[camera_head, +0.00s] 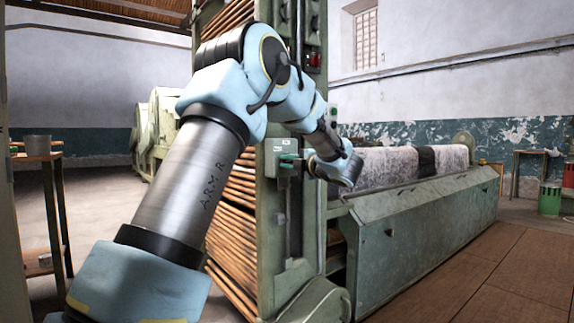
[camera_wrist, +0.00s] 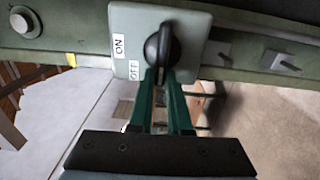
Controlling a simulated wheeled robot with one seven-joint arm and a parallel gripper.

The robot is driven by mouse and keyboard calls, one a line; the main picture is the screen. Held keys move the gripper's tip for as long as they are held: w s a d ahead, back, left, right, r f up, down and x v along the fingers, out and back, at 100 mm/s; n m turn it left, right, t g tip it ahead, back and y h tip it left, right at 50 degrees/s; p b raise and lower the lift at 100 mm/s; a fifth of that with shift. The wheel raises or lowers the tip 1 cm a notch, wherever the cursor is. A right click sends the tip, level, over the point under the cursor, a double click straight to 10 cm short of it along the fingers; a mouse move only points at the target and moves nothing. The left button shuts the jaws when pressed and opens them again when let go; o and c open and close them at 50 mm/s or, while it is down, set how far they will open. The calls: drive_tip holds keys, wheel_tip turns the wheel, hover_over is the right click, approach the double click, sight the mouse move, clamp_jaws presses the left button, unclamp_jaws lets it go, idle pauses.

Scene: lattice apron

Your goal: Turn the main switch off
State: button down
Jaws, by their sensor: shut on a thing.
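The main switch is a black rotary knob (camera_wrist: 158,46) on a pale grey plate (camera_wrist: 185,22) in the wrist view. The plate carries an ON label (camera_wrist: 118,46) left of the knob and an OFF label (camera_wrist: 133,71) at lower left. The knob's handle runs roughly up and down in that picture. My gripper (camera_wrist: 160,76), with green fingers, is shut on the lower end of the handle. In the head view the switch box (camera_head: 280,147) sits on the machine's green post; my gripper reaches it from the right, and the knob is too small to make out there.
The switch box is on a tall green frame (camera_head: 270,215) stacked with wooden slats. A long green trough (camera_head: 420,225) with cloth over it runs off to the right. Wooden floor (camera_head: 515,270) lies open in front. A side table (camera_head: 40,158) with a grey pot stands at left.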

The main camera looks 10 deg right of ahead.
drive_tip(key=c, duration=0.9)
unclamp_jaws()
drive_tip(key=shift+o, duration=0.2)
drive_tip(key=p+v, duration=0.1)
drive_tip(key=v, duration=0.9)
drive_tip(key=shift+s+d, duration=0.25)
drive_tip(key=shift+s, duration=0.05)
